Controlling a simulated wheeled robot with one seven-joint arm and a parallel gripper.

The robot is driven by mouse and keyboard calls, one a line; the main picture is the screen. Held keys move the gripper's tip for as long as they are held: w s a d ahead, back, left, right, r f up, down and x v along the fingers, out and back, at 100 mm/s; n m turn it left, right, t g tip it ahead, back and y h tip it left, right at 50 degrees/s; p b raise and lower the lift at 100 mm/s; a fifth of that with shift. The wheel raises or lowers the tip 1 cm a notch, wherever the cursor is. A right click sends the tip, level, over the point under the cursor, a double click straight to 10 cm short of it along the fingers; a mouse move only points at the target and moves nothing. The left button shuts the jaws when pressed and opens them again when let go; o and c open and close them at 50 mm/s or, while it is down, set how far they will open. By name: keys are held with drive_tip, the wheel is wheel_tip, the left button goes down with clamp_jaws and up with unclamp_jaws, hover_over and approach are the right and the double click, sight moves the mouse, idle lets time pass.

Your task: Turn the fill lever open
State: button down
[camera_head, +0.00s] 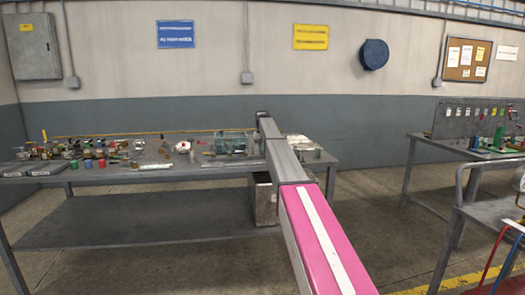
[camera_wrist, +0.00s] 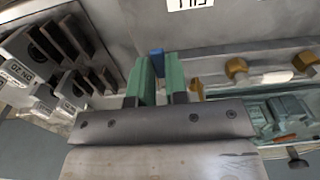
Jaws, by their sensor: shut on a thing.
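In the wrist view, my gripper (camera_wrist: 158,85) has two green fingers on either side of a narrow blue piece (camera_wrist: 157,60), which appears to be the handle of the fill lever. The fingers are shut on it. Only the blue end shows between and just beyond the fingertips; the rest of the lever is hidden by the fingers. A white label (camera_wrist: 190,4) with dark upside-down letters, apparently "FILL", is on the grey panel just beyond. In the head view my arm stretches over the workbench and hides the gripper and lever.
In the wrist view, dark labelled blocks (camera_wrist: 18,72) stand at left. Brass-coloured knobs (camera_wrist: 236,68) and a tray of teal parts (camera_wrist: 287,108) are at right. In the head view, the workbench (camera_head: 120,176) carries many small items; a second table (camera_head: 425,143) stands at right.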

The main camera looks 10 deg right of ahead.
drive_tip(key=c, duration=1.4)
unclamp_jaws()
wheel_tip(320, 180, up, 11)
drive_tip(key=shift+f, duration=0.15)
